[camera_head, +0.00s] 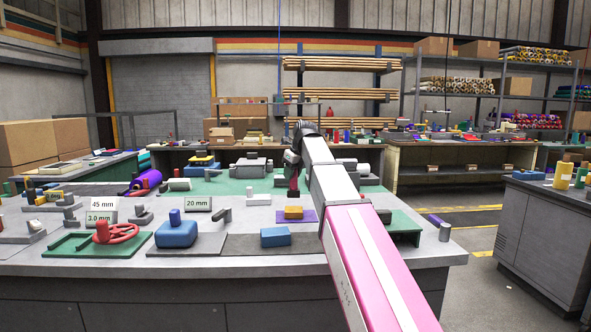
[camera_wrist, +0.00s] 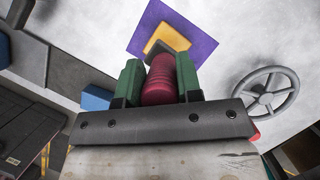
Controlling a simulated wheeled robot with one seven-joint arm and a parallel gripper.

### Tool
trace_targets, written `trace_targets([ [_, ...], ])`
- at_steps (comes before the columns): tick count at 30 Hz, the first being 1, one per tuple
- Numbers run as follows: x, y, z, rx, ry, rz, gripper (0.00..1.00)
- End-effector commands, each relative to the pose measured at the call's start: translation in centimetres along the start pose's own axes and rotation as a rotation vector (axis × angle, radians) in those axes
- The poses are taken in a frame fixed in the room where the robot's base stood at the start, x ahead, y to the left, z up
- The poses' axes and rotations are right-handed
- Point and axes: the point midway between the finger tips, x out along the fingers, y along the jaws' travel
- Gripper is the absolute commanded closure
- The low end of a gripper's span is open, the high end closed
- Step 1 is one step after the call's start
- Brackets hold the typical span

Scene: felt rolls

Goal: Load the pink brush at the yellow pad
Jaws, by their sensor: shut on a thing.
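The pink brush (camera_wrist: 160,82) shows in the wrist view as a ridged, dark pink handle. My gripper (camera_wrist: 160,74) is shut on it, one green finger on each side. The yellow pad (camera_wrist: 168,36) lies beyond the brush on a purple sheet (camera_wrist: 200,46). The brush's far end overlaps the pad's near edge in this view; I cannot tell whether they touch. In the head view my gripper (camera_head: 293,172) hangs above the yellow pad (camera_head: 293,212), with the brush pointing down; its lower end is small and hard to make out.
A blue block (camera_head: 275,237) lies in front of the purple sheet (camera_head: 307,217). A larger blue block with a knob (camera_head: 176,235) and a red handwheel (camera_head: 116,232) stand left. A grey wheel (camera_wrist: 266,94) lies right in the wrist view. Bare grey tabletop surrounds the sheet.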

Motion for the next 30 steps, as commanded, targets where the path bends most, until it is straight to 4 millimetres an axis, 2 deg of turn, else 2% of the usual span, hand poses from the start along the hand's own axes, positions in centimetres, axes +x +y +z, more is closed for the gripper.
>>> trace_targets([
  [11,0.3,-0.1,-0.1,-0.001,0.000,0.001,0.91],
  [24,3.4,-0.1,-1.4,-0.001,0.000,0.001,0.91],
  [30,4.0,-0.1,-1.6,-0.002,-0.001,0.000,0.91],
])
